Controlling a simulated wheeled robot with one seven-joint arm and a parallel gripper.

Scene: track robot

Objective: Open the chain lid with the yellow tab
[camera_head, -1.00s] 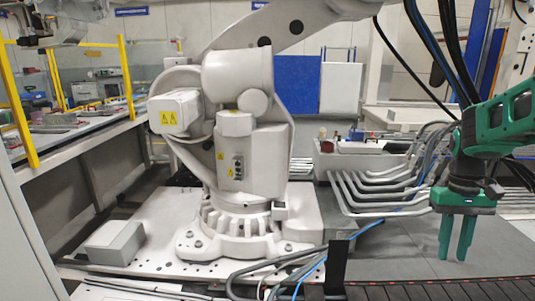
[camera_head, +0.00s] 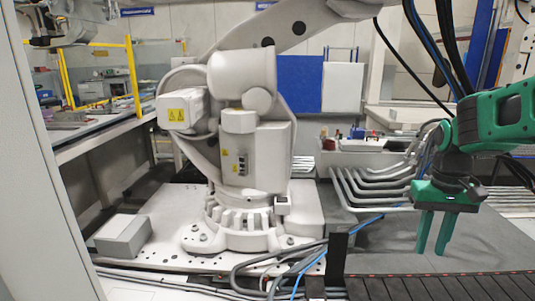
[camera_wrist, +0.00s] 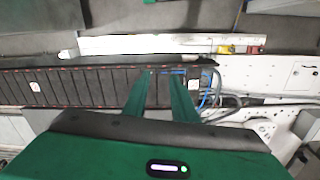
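A dark segmented cable chain (camera_head: 440,288) runs along the bottom right of the head view. It crosses the left and middle of the wrist view (camera_wrist: 90,88), with small white tags on its segments. A lid with a yellow tab cannot be made out on it. My green gripper (camera_head: 432,248) hangs with its fingers down, near the chain's far side in the head view. In the wrist view my gripper (camera_wrist: 161,78) has its two fingers apart, with the tips over the chain. Nothing is seen between them.
A large white industrial arm (camera_head: 250,150) stands on a white base plate left of my gripper. Grey bent pipes (camera_head: 375,185) lie behind my gripper. Loose cables (camera_head: 270,268) lie at the chain's left end. A small yellow item (camera_wrist: 255,49) sits on a white beam beyond the chain.

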